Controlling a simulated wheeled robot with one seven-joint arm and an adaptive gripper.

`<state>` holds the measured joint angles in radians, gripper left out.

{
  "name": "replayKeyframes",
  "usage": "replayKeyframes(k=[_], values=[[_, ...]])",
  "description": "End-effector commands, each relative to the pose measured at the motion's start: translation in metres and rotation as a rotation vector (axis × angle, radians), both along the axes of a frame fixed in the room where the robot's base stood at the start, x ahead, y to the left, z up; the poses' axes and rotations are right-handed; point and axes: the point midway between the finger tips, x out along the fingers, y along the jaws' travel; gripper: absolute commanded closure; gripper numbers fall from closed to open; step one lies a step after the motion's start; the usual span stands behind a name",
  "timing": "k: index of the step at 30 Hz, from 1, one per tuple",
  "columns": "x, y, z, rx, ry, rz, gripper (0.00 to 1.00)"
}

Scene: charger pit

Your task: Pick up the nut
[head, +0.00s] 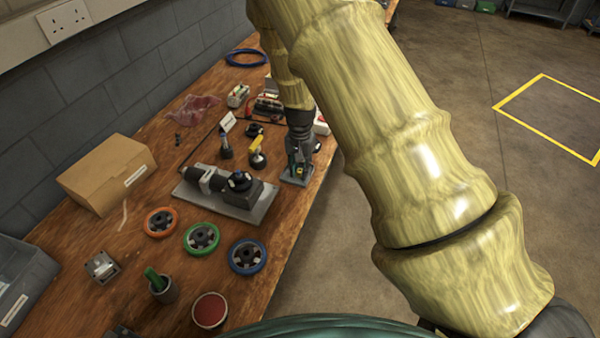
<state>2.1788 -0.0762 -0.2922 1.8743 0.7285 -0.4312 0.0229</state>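My gripper (298,172) points down at the right edge of the wooden workbench (130,235), just right of a grey metal plate (222,204) that carries a dark motor-like unit (238,186). The gripper is small and dark here, and I cannot tell whether its fingers are open or shut. A small yellow-green spot shows between or behind the fingers; I cannot tell what it is. I cannot pick out a nut for certain. It may be too small to see or hidden by my gripper and arm.
Wheels with orange (161,222), green (201,238) and blue (247,256) rims lie at the front. A cardboard box (108,174) stands by the wall. Small tools (257,153) stand behind the plate. Open floor (440,90) lies right of the bench.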

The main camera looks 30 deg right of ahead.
Motion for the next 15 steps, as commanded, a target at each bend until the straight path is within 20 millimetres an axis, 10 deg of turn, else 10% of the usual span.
replayKeyframes(k=[15], values=[[0.0002,-0.0001,0.0035,0.000,0.000,0.000,0.98]])
